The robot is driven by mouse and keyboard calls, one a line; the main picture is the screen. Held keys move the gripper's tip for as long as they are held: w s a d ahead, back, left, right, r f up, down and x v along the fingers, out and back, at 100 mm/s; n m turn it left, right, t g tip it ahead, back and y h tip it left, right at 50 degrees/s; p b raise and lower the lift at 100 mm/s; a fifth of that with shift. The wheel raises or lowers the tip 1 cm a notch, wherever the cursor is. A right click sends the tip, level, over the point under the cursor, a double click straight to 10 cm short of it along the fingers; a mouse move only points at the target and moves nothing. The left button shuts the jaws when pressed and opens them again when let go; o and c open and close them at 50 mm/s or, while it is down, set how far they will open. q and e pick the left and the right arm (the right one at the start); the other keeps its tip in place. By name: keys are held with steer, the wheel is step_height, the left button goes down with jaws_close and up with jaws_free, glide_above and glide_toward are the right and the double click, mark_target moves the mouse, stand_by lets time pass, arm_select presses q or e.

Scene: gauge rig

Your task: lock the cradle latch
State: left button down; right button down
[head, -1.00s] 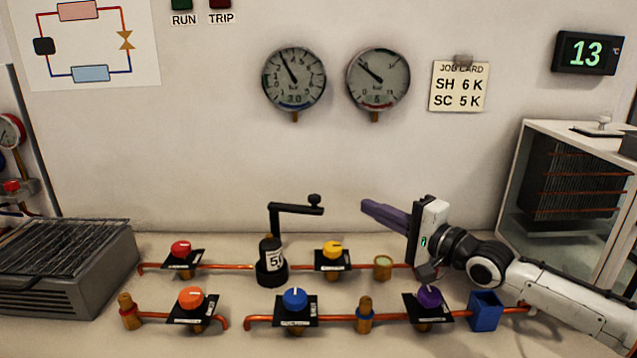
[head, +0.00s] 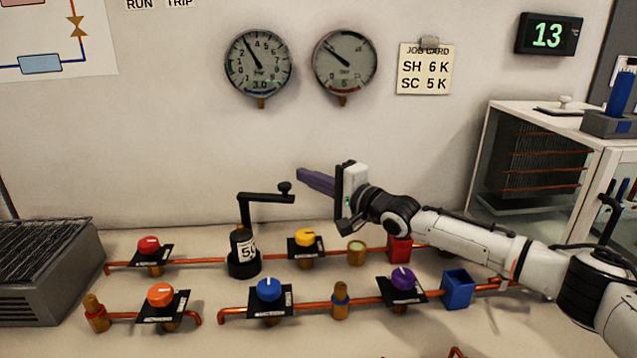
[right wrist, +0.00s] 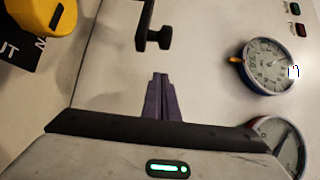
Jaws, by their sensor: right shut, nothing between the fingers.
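The latch is a black crank-shaped arm (head: 262,197) with a round knob (head: 285,187) at its right end, on a black upright post. A dark cylinder with a white label (head: 245,249) stands below it in a round black base (head: 244,268). The arm points right in the head view. My right gripper (head: 300,174) is shut and empty, its purple fingers pointing left, just right of and slightly above the knob in the picture. In the right wrist view the fingertips (right wrist: 160,76) are apart from the knob (right wrist: 155,39). My left gripper is not in view.
A yellow valve knob (head: 306,237) lies below my right gripper. Blue (head: 268,289), purple (head: 402,278), orange (head: 161,295) and red (head: 148,244) knobs sit along copper pipes. A blue open box (head: 457,289) stands at right. The wall above the latch is clear up to the gauges (head: 258,62).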

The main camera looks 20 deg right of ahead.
steer(key=s+a+p, duration=0.2)
steer(key=s, duration=0.1)
steer(key=shift+a+f, duration=0.1)
steer(key=shift+a, duration=0.2)
stand_by(0.6)
